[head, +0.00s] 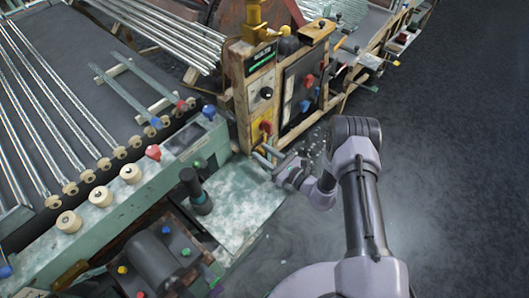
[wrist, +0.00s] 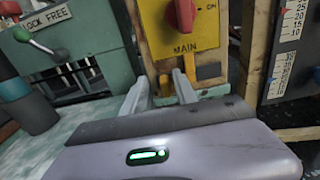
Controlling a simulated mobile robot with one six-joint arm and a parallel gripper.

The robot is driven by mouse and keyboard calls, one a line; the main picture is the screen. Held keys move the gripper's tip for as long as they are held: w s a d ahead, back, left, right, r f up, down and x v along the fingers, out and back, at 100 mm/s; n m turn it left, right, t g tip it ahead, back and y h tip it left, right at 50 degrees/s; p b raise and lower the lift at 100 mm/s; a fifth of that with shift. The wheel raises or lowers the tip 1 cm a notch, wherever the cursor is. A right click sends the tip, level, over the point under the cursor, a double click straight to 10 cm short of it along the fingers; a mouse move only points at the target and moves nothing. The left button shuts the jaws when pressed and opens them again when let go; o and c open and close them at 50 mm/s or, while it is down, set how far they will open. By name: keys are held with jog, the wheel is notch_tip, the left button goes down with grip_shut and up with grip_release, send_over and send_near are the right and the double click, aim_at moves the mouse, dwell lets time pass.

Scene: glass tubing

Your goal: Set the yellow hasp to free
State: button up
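My gripper (wrist: 160,84) is open, its two pale fingers apart and pointing at the wooden-edged control post. In the head view my gripper (head: 263,154) is low in front of that post. A small yellow part (wrist: 164,88) shows between and behind the fingers, below the yellow MAIN plate (wrist: 182,30). It may be the yellow hasp, but its shape and setting are mostly hidden. I cannot tell whether the fingers touch it.
A red switch knob (wrist: 183,14) sits on the MAIN plate, just above the fingers. A scaled panel (wrist: 288,50) stands close at right. In the head view, a green bench (head: 240,200) with knobs lies left of my gripper; the floor (head: 450,170) at right is clear.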

jog(key=p+v, duration=0.4)
jog(key=v, duration=1.3)
jog(key=shift+d, duration=0.2)
jog(key=shift+s, duration=0.1)
jog(key=s+a+r+n+g+h, duration=0.1)
jog(key=s+a+r+n+g, duration=0.2)
jog(key=r+n+g, duration=0.75)
jog(key=s+a+r+n+g+h, duration=0.2)
jog(key=s+a+r+n, duration=0.15)
jog(key=r, duration=1.35)
jog(key=s+d+r+n+t+h, duration=0.3)
jog(key=s+r+h, duration=0.1)
jog(key=s+r, duration=0.2)
jog(key=s+d+r+n+t+h, duration=0.3)
jog(key=s+r+n+t+h, duration=0.1)
jog(key=s+r+h, duration=0.1)
jog(key=shift+s+r, duration=0.6)
jog(key=shift+s, duration=0.05)
